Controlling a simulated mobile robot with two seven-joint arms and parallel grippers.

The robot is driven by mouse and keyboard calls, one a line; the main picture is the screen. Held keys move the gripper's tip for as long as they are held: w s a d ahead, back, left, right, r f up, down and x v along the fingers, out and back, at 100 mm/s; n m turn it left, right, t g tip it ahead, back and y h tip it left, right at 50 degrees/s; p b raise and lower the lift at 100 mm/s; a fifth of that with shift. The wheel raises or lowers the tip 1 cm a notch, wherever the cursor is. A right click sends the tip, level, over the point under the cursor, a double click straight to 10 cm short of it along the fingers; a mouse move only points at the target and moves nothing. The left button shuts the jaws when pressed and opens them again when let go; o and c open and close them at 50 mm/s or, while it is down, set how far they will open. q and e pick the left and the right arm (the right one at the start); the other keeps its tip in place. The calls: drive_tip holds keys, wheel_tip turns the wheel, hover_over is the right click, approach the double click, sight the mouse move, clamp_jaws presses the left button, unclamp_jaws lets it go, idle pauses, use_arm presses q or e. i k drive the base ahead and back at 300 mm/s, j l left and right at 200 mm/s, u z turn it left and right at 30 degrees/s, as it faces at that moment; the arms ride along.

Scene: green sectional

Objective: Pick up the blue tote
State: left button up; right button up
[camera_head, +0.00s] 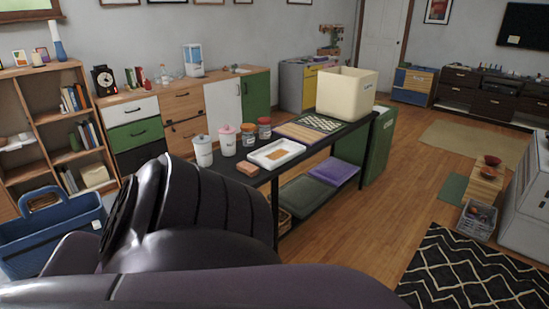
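A blue tote (48,232) stands at the left edge of the camera_head view, in front of the wooden shelf. It has a raised handle and a small white label on its side. Its left end is cut off by the frame edge, and part of its right and lower side is hidden behind my own dark arm links. These links fill the lower middle of the view. Neither gripper's fingers show, so I cannot see where they are relative to the tote.
A wooden bookshelf (41,112) stands behind the tote. A black table (255,181) bears jars, a white tray (276,153), a chessboard (316,122) and a cream bin (346,95). A patterned rug (470,275) lies at right. Wooden floor (400,185) is open between table and rug.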

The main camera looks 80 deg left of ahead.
sight(27, 241)
drive_tip(key=u, duration=4.1)
